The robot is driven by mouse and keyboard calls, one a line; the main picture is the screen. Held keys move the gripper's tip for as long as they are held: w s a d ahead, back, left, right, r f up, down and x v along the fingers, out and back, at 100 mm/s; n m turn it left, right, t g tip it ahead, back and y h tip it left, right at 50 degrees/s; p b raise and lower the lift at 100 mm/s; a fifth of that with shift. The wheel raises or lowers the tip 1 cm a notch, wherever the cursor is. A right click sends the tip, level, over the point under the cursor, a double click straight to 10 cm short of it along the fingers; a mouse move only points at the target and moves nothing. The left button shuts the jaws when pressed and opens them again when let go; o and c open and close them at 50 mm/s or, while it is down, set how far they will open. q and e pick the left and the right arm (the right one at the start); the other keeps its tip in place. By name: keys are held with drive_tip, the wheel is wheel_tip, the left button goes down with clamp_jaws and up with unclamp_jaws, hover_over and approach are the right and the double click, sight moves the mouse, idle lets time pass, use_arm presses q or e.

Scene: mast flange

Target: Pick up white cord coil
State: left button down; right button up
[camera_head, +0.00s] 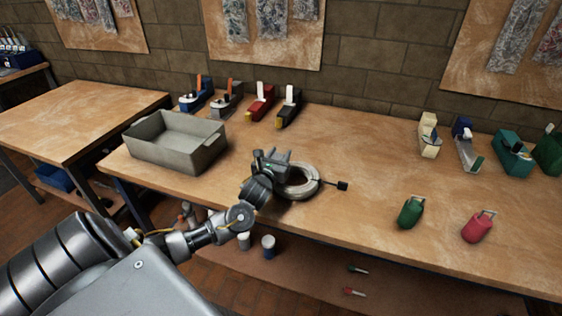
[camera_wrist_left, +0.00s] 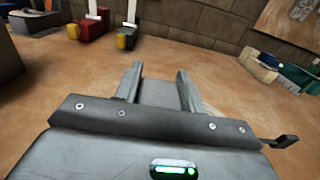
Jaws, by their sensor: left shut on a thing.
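The white cord coil (camera_head: 306,187) is a pale ring on the wooden workbench, right of the grey bin, with a short lead ending in a dark plug (camera_head: 342,185). My left gripper (camera_head: 281,160) is at the coil's left side, shut on the coil, and hides part of it. In the left wrist view the two fingers (camera_wrist_left: 158,88) stand apart, and a small pale part of the coil (camera_wrist_left: 212,112) shows beside the right finger. The dark plug also shows there at the right (camera_wrist_left: 281,142). Whether the coil is clear of the bench cannot be told. My right gripper is not in view.
A grey bin (camera_head: 150,151) stands left of my gripper. Several planes (camera_head: 261,102) stand along the back. More tools (camera_head: 429,135) stand at the right. A green container (camera_head: 411,212) and a red one (camera_head: 478,228) are near the front edge.

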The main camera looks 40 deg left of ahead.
use_arm(q)
drive_tip(key=s+r, duration=0.1)
drive_tip(key=r, duration=0.1)
drive_tip(key=s+d+r, duration=0.1)
drive_tip(key=r, duration=0.1)
drive_tip(key=s+r, duration=0.1)
drive_tip(key=r, duration=0.1)
drive_tip(key=shift+s+d+r, duration=0.15)
drive_tip(key=shift+s+d, duration=0.1)
drive_tip(key=shift+d, duration=0.1)
drive_tip(key=s+d+r+p, duration=0.4)
drive_tip(key=s+r+p, duration=0.1)
drive_tip(key=s+p, duration=0.4)
drive_tip(key=shift+r+p, duration=0.15)
drive_tip(key=shift+p, duration=0.35)
drive_tip(key=shift+s+d, duration=0.1)
